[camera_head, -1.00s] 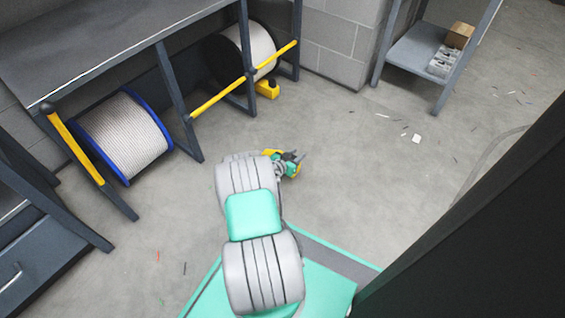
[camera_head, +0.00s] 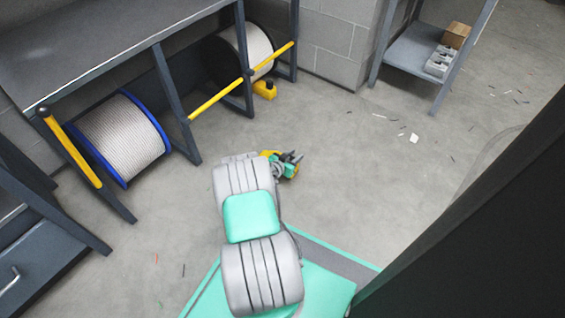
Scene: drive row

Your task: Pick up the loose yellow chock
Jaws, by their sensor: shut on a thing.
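My gripper (camera_head: 295,158) is past the end of my grey and teal arm, low over the open floor in front of the rack. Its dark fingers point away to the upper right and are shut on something. A yellow piece (camera_head: 267,154) shows at the gripper's left, partly hidden by my arm; it looks like the loose yellow chock, but its outline is too small to read fully. Another yellow chock (camera_head: 265,90) with a dark top sits on the floor by the far white cable drum (camera_head: 258,46), apart from my gripper.
A dark rack (camera_head: 174,95) with yellow bars (camera_head: 215,98) holds the drums; a blue-rimmed drum (camera_head: 122,138) is at the left. A grey shelf (camera_head: 410,55) with boxes stands at upper right. A dark panel fills the right. Floor between is mostly clear, with scraps (camera_head: 414,137).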

